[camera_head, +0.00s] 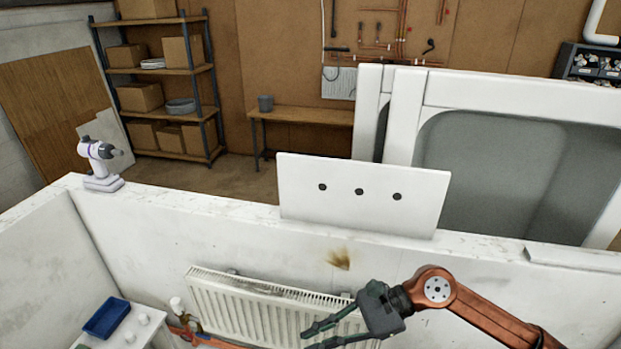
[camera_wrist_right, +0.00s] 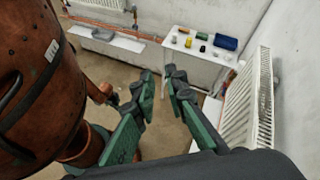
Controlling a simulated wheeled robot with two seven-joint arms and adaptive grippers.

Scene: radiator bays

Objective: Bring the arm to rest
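My right arm comes in from the right in the head view. Its gripper (camera_head: 314,337) is in front of the white radiator (camera_head: 262,308), overlapping the radiator's right part in the picture. In the right wrist view the two green fingers of this gripper (camera_wrist_right: 160,74) stand apart with nothing between them, so it is open and empty. I cannot tell how far it is from the radiator. Copper-coloured parts of my own body fill the left side of the wrist view. My left gripper does not show in the head view, and I cannot make it out in the wrist view.
A white panel with three holes (camera_head: 360,210) stands on the wall top, with a cordless drill (camera_head: 98,160) at its left end. A side table (camera_head: 150,330) with a blue tray (camera_head: 106,317) is lower left. The radiator (camera_wrist_right: 246,105) is right of the gripper in the wrist view.

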